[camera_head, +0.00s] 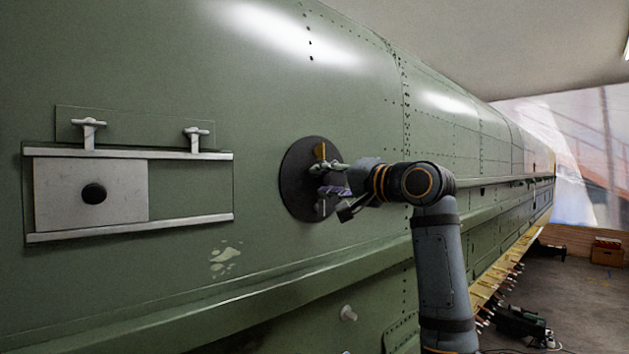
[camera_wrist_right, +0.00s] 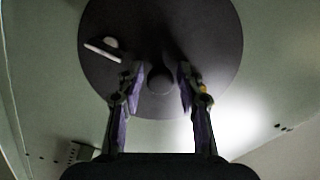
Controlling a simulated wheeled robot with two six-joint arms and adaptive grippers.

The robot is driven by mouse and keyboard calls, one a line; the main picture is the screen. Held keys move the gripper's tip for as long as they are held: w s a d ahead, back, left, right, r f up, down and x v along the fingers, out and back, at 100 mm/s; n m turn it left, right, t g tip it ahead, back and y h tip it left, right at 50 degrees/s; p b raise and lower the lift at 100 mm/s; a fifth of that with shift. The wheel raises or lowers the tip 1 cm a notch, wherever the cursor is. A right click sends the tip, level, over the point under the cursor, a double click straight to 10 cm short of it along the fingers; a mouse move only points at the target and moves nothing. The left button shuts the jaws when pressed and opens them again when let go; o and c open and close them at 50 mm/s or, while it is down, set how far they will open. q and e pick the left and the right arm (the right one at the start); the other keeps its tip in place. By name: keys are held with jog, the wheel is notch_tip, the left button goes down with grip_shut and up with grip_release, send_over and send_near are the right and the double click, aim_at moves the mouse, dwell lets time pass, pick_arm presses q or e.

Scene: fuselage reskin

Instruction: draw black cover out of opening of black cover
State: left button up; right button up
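The black cover (camera_head: 294,182) is a round dark disc on the green fuselage side, right of the middle of the left half in the head view. It fills the upper middle of the right wrist view (camera_wrist_right: 205,35). A round dark knob (camera_wrist_right: 160,80) stands out from its face. My right gripper (camera_head: 324,180) is in front of the cover. In the right wrist view its two fingers (camera_wrist_right: 159,82) stand apart, one on each side of the knob, with gaps visible. The cover hides any opening behind it. My left gripper is not in view.
Left of the cover, a pale plate (camera_head: 122,202) with a black knob (camera_head: 94,193) sits between two white rails (camera_head: 185,222). Two white T-shaped handles (camera_head: 89,130) stand above it. A ledge (camera_head: 270,299) runs along the fuselage below. The floor (camera_head: 585,310) is visible at right.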

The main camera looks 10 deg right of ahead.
grip_shut()
jog(key=shift+s+d+f, duration=0.1)
jog(key=shift+s+d, duration=0.05)
jog(key=shift+s, duration=0.05)
jog(key=shift+s+d+b, duration=0.45)
jog(key=shift+s, duration=0.2)
jog(key=shift+s+d, duration=0.1)
jog(key=shift+s, duration=0.05)
